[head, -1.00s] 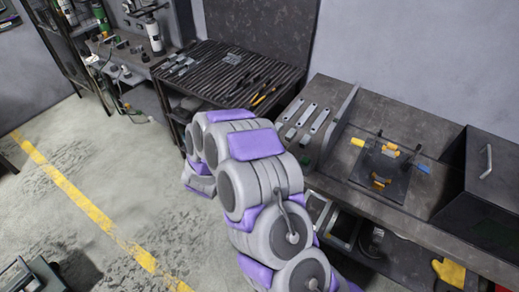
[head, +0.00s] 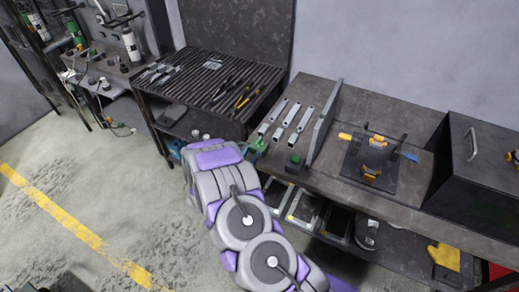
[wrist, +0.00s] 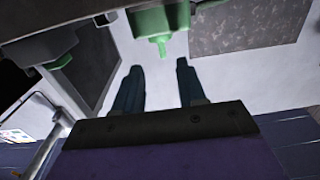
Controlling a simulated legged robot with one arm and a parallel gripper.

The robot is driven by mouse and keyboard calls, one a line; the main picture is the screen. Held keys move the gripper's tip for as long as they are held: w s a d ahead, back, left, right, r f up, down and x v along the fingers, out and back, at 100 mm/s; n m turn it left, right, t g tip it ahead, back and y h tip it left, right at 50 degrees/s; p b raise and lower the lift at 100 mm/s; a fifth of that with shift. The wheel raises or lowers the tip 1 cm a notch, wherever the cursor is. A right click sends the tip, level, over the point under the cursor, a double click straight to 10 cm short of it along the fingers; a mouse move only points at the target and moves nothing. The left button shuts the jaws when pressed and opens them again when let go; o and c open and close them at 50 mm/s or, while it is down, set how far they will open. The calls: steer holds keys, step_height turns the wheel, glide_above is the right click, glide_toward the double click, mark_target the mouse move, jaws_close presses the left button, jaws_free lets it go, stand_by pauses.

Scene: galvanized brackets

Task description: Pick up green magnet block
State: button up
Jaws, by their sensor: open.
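The green magnet block (head: 294,160) is small and dark with green on it. It stands near the front edge of the right workbench in the head view, just right of my arm. My gripper (wrist: 157,66) shows in the wrist view with two dark teal fingers apart and nothing between them. A green object with a narrow tip (wrist: 162,22) hangs into the top of that view beyond the fingers. I cannot tell whether it is the block.
Several grey metal brackets (head: 286,117) lie behind the block. An upright dark plate (head: 324,122) stands right of it, then a fixture with yellow clamps (head: 370,160) and a dark box (head: 475,165). A slatted table (head: 205,82) with tools is to the left.

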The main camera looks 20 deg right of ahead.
mark_target(261, 138)
steer(key=x, duration=0.3)
steer(key=shift+w+d+b, duration=0.1)
steer(key=shift+w+b, duration=0.2)
steer(key=shift+w, duration=0.2)
steer(key=shift+w+d, duration=0.1)
steer(key=shift+w, duration=0.25)
steer(key=x, duration=0.1)
steer(key=b+x, duration=0.1)
steer(key=x, duration=0.3)
steer(key=shift+s+d+f+b, duration=0.2)
steer(key=shift+s+d+b, duration=0.1)
steer(key=shift+d, duration=0.2)
steer(key=shift+w+d, duration=0.2)
steer(key=shift+w, duration=0.1)
steer(key=shift+a+r, duration=0.1)
steer(key=shift+a, duration=0.25)
steer(key=shift+c, duration=0.6)
steer(key=shift+d, duration=0.25)
jaws_close()
